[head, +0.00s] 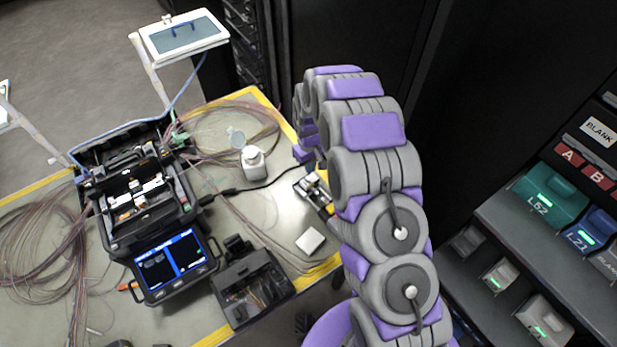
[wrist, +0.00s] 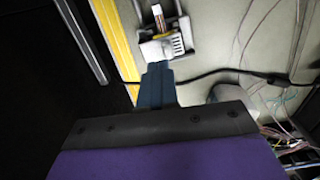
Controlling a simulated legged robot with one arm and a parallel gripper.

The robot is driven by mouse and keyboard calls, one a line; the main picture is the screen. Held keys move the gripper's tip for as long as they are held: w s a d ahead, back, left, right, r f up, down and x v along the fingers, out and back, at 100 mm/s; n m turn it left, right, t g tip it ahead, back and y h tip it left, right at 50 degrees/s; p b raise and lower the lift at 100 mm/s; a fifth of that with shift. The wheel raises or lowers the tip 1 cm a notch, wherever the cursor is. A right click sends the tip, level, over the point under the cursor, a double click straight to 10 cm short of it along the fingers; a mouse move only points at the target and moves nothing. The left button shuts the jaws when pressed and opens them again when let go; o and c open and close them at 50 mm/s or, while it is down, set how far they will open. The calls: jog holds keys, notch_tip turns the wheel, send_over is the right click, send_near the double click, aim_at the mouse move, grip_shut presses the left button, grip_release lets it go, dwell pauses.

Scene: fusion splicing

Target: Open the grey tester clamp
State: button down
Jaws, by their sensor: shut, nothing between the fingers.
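The grey tester clamp (head: 313,190) sits on the table near its right yellow edge, in the head view just left of my arm. In the wrist view the clamp (wrist: 180,28) is at top centre, with a pale ribbed block at its near end and an upright rod-like part above it. My gripper (wrist: 157,69) is shut and empty, its dark blue fingers pointing at that block. The fingertips are right at the block's near edge; I cannot tell whether they touch. In the head view my arm largely hides the gripper.
A black cable (wrist: 245,74) runs across the table close to the fingers. A white bottle (head: 253,162), a white square block (head: 310,240), an open black box (head: 252,288) and the splicer (head: 170,268) stand on the table. A dark cabinet and shelves with labelled modules are at right.

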aim_at(311, 176)
jog(key=shift+w+d+r, duration=0.15)
jog(key=shift+d+r, duration=0.2)
jog(key=shift+r, duration=0.35)
jog(key=r, duration=0.1)
jog(key=r+p, duration=0.1)
jog(key=r, duration=0.1)
jog(key=w+d+r, duration=0.1)
jog(key=r, duration=0.1)
jog(key=shift+w, duration=0.1)
jog(key=shift+a, duration=0.2)
jog(key=shift+d, duration=0.2)
